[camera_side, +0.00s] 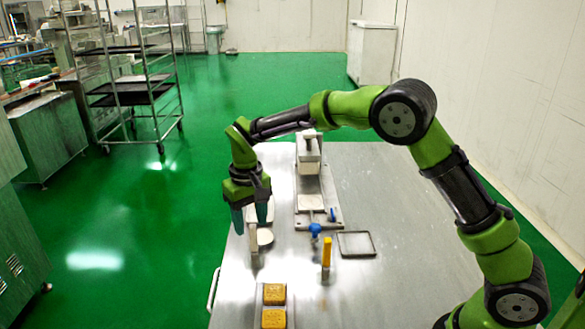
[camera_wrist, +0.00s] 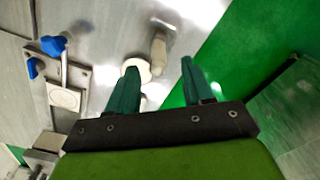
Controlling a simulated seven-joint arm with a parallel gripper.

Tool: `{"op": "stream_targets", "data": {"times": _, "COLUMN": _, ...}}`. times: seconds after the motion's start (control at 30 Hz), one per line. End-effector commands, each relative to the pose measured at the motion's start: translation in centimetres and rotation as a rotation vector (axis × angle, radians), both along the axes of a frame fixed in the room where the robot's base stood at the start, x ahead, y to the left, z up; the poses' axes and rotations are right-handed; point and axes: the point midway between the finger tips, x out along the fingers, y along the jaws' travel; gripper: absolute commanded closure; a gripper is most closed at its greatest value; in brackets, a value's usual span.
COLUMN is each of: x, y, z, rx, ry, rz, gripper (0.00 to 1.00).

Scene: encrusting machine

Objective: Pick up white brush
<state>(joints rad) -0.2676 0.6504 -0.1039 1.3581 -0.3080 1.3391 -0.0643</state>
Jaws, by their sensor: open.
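The white brush (camera_side: 253,238) is a pale, narrow, upright piece near the left edge of the metal table. In the wrist view a pale elongated shape (camera_wrist: 158,52), which looks like the brush, lies just beyond the fingertips. My gripper (camera_side: 253,225) points down at the brush, with its two green fingers spread apart. In the side view the brush top shows between the fingers, but I cannot tell how deep it sits. In the wrist view the gripper (camera_wrist: 160,66) is open and nothing is held. A white round piece (camera_side: 265,237) is beside the brush.
The encrusting machine (camera_side: 308,185) with blue knobs (camera_side: 315,229) stands right of my gripper. A yellow upright piece (camera_side: 326,252), a dark-rimmed tray (camera_side: 356,244) and yellow-brown square pieces (camera_side: 274,294) are nearer the front. The table's right part is clear.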

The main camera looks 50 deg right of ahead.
Motion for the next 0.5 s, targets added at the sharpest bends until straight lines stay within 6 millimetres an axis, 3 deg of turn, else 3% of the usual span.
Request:
{"op": "stream_targets", "data": {"times": 0.3, "x": -0.5, "y": -0.1, "z": -4.4, "rx": 0.000, "ry": 0.004, "rz": -0.001, "gripper": 0.49}}
{"op": "stream_targets", "data": {"times": 0.5, "x": -0.5, "y": -0.1, "z": -4.8, "rx": 0.000, "ry": 0.001, "rz": 0.000, "gripper": 0.49}}
